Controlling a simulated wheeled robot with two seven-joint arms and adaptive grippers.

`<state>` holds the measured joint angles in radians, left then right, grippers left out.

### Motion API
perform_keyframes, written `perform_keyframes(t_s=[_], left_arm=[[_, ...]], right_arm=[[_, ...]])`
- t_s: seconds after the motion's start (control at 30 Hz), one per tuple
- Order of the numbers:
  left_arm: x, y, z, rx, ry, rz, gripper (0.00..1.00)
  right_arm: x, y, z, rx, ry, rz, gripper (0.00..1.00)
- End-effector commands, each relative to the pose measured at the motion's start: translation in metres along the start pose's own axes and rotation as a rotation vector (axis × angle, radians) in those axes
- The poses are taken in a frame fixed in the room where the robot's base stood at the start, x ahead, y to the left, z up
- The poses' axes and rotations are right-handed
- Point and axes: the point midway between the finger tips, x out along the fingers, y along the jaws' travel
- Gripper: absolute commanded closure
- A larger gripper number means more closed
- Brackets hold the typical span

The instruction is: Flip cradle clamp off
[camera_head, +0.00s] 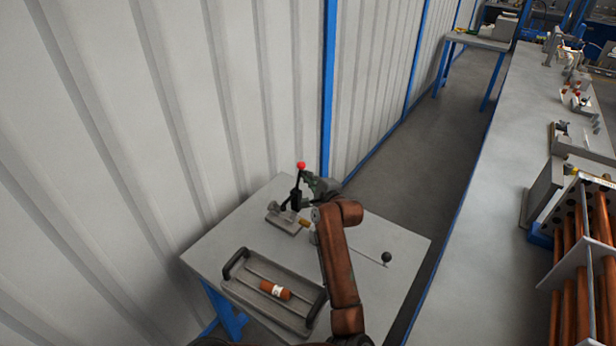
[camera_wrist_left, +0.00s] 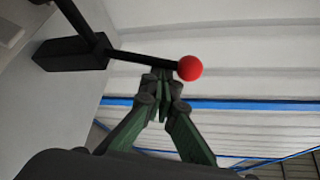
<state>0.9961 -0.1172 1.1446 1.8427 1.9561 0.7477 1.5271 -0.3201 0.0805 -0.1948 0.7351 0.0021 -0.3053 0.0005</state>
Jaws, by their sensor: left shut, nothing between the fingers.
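The cradle clamp (camera_head: 287,219) stands on the small grey table, with its black lever raised and a red ball knob (camera_head: 301,165) at the top. In the left wrist view, the red knob (camera_wrist_left: 190,68) sits at the end of the black lever (camera_wrist_left: 140,55). My left gripper (camera_head: 308,184) is at the lever, just below and to the right of the knob. In the wrist view its green fingers (camera_wrist_left: 162,78) are shut and empty, their tips close by the lever near the knob. Whether they touch it I cannot tell. My right gripper is not in view.
A grey tray (camera_head: 250,296) with black handles holds an orange-brown cylinder (camera_head: 275,290) with a white band. A black ball knob (camera_head: 386,257) on a rod lies at the table's right. A corrugated wall (camera_head: 150,130) stands close behind. A long bench (camera_head: 480,230) runs along the right.

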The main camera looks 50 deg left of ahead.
Motion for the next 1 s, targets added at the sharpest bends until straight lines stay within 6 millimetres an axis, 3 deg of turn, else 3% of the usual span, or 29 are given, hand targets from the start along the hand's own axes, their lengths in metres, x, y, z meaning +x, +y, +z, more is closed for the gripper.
perform_keyframes(t_s=[0.3, 0.47, 0.63, 1.0], left_arm=[[0.001, 0.001, 0.003, 0.001, -0.005, 0.001, 1.0], [-0.002, 0.001, 0.003, 0.001, -0.005, 0.002, 1.0], [-0.025, 0.001, 0.001, 0.0, -0.002, 0.003, 1.0], [-0.099, 0.001, -0.001, 0.0, 0.001, 0.002, 1.0]], right_arm=[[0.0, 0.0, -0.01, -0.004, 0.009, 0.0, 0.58], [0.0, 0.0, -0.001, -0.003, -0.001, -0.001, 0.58], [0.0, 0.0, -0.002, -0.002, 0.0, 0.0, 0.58], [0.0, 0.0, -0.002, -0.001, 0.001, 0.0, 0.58]])
